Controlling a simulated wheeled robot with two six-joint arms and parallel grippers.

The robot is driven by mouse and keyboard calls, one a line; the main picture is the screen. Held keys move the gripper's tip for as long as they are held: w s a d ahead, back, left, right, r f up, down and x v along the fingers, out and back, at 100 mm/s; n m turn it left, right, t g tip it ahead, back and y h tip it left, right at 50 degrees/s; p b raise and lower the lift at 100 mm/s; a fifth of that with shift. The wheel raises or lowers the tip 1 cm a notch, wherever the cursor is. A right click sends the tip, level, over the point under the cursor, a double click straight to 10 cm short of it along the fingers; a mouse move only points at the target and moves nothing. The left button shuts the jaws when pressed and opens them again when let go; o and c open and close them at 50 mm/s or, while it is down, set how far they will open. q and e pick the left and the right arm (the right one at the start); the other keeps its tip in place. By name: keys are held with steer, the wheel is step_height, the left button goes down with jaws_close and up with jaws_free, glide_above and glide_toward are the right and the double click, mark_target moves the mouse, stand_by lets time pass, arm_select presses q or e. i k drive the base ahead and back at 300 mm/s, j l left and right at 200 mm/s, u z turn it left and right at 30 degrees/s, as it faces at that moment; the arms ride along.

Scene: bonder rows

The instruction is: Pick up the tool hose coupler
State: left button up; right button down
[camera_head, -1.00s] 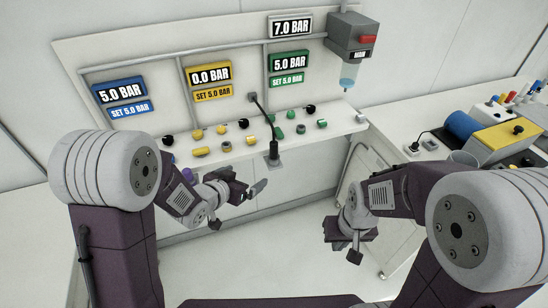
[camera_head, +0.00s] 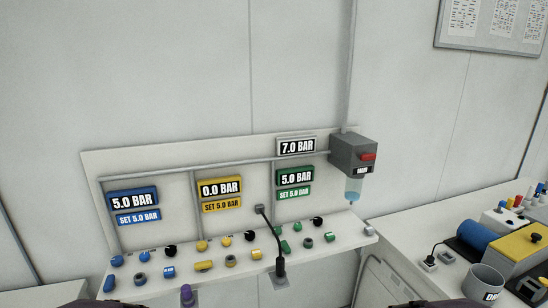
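A black hose (camera_head: 270,230) leaves a grey fitting on the back panel and runs down to a slim black piece (camera_head: 280,266), which looks like the tool hose coupler. The black piece stands upright at a small grey holder (camera_head: 283,280) on the shelf's front edge. Both grippers are out of view. Only dark tops of what look like my own arms show at the bottom edge.
The shelf (camera_head: 330,252) carries several blue, yellow, green and black knobs and fittings. Gauges and a grey filter unit (camera_head: 353,153) with a red switch are above. A purple piece (camera_head: 187,295) is at the front.

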mark_target(280, 273)
steer(key=i+l+u, duration=0.25)
steer(key=i+u, duration=0.15)
steer(key=i+l+u, duration=0.6)
steer(key=l+u, duration=0.15)
steer(key=l, duration=0.05)
